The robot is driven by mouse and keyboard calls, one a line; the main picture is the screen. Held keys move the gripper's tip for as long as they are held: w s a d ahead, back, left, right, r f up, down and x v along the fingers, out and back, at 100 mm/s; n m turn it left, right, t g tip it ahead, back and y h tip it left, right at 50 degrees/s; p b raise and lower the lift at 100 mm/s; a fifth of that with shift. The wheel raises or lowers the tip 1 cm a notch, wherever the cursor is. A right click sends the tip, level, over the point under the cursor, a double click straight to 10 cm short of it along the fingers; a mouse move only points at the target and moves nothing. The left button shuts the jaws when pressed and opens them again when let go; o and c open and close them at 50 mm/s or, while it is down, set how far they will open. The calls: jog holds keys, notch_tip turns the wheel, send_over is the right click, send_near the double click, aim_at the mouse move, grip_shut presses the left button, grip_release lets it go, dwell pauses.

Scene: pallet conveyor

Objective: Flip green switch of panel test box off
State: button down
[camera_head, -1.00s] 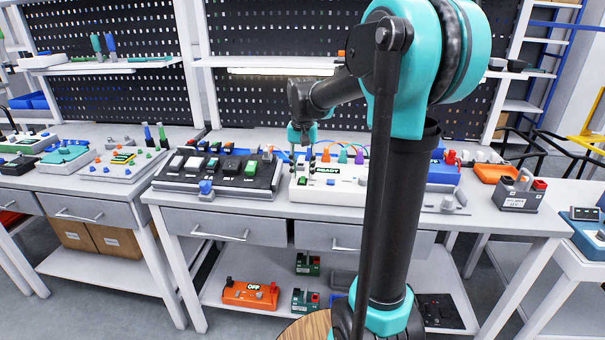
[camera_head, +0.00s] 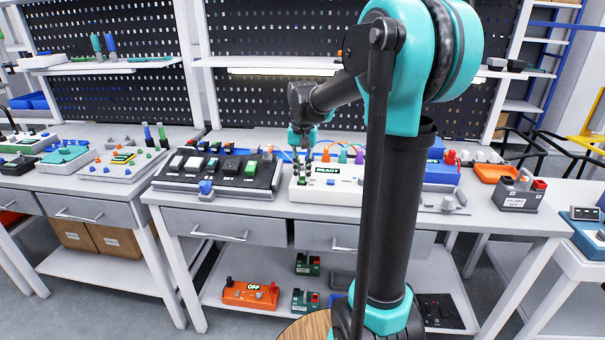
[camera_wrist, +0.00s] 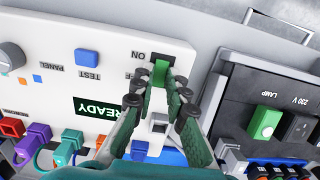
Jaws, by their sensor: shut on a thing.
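The panel test box (camera_head: 340,192) is a white box in the middle of the bench. Its display (camera_wrist: 96,108) reads READY, upside down in the wrist view. The green switch (camera_wrist: 160,71) stands beside the ON and OFF marks on its white face. My gripper (camera_wrist: 160,80) is shut on the green switch, with a dark-padded finger on each side of it. A small grey part (camera_wrist: 158,122) shows between the fingers.
A blue TEST button (camera_wrist: 87,58) and coloured plugs (camera_wrist: 38,138) are on the same box. A black panel with a green LAMP switch (camera_wrist: 265,122) lies close to the right in the wrist view. An orange tray (camera_head: 497,173) stands further right.

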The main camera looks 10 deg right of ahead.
jog(key=shift+w+d+g+y, duration=0.1)
jog(key=shift+w+g+y, duration=0.15)
jog(key=shift+g, duration=0.4)
jog(key=shift+w+g+y, duration=0.1)
jog(key=shift+g+y, duration=0.15)
jog(key=shift+g, duration=0.4)
jog(key=c, duration=1.5)
grip_release()
jog(key=shift+c, duration=0.2)
jog(key=v, duration=1.2)
